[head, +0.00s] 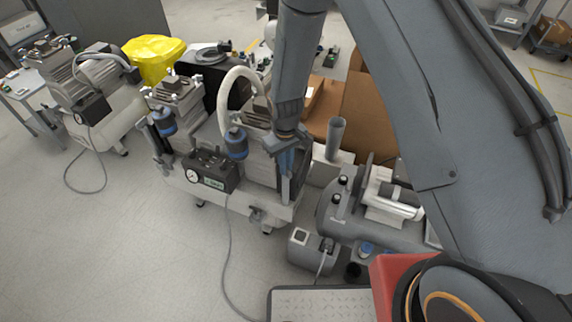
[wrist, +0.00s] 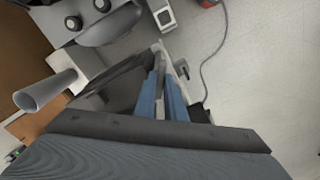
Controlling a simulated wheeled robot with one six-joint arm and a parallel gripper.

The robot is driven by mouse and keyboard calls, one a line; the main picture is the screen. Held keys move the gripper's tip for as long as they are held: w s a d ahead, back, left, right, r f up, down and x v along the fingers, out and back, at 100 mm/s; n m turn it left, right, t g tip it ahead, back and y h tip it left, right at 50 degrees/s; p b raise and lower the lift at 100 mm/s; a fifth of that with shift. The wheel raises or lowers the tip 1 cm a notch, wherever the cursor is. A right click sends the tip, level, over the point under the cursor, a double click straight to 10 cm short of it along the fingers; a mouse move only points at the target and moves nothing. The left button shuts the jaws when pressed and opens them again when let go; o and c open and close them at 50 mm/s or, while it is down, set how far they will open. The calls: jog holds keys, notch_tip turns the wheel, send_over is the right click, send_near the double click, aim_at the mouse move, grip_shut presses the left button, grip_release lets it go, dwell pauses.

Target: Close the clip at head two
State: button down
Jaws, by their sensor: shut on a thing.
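The compressor (head: 222,196) stands in the middle of the head view, with one finned head at its left and a second head (head: 258,146) at its right, beside a white hose. My gripper (head: 288,163) points down at the right side of that second head. Its blue fingers also show in the wrist view (wrist: 161,85), close together on a thin grey part, which I take to be the clip (wrist: 160,104). The fingers hide most of it, so I cannot tell its angle.
A pressure gauge (head: 193,177) sits on the compressor's front. A grey pipe (head: 334,138) stands upright just right of my gripper. Another machine (head: 370,218) lies close at the right. Another compressor (head: 98,98) and a yellow bag (head: 153,58) are at the left. The front-left floor is clear.

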jog(key=m, duration=0.4)
jog(key=shift+m+p, duration=0.3)
jog(key=m, duration=0.4)
jog(key=shift+m+p, duration=0.3)
jog(key=shift+m, duration=0.1)
jog(key=c, duration=1.8)
grip_release()
notch_tip(320, 180, up, 8)
jog(key=shift+f+b, duration=0.25)
jog(key=shift+b, duration=0.15)
jog(key=shift+r, duration=0.15)
